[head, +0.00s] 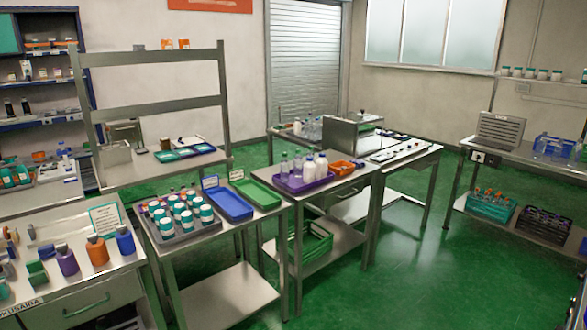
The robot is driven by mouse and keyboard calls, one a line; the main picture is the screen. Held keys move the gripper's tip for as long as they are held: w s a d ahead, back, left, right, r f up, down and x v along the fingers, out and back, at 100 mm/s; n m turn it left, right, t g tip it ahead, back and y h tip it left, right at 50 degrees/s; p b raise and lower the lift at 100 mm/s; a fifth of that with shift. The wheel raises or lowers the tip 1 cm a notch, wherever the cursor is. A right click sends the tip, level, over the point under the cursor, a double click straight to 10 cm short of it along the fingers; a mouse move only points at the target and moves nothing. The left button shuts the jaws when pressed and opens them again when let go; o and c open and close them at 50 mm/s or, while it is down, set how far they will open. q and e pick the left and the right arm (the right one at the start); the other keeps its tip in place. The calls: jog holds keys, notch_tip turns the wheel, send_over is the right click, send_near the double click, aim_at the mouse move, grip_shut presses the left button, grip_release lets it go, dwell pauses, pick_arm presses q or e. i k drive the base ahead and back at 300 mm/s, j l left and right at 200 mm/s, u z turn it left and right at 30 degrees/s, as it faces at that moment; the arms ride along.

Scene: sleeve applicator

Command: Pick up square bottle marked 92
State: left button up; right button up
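Neither of my grippers is in view. Several coloured bottles with caps stand on the bench at the front left: a purple one (67,262), an orange one (97,252) and a blue one (125,241). Small green items (37,272) are left of them. White bottles (308,169) and clear bottles stand on a purple tray (290,189) on the middle table. I cannot read a 92 on any bottle, and the shapes are too small to tell which one is the square bottle.
A grey tray of teal-and-white jars (180,214), a blue tray (229,203) and a green tray (255,192) sit on the nearer table. A green crate (309,245) is on the shelf below. Open green floor (440,270) lies to the right.

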aim_at(322, 164)
jog(key=i+l+u, duration=0.25)
jog(key=i+u, duration=0.15)
jog(key=i+l+u, duration=0.4)
jog(key=i+j, duration=0.05)
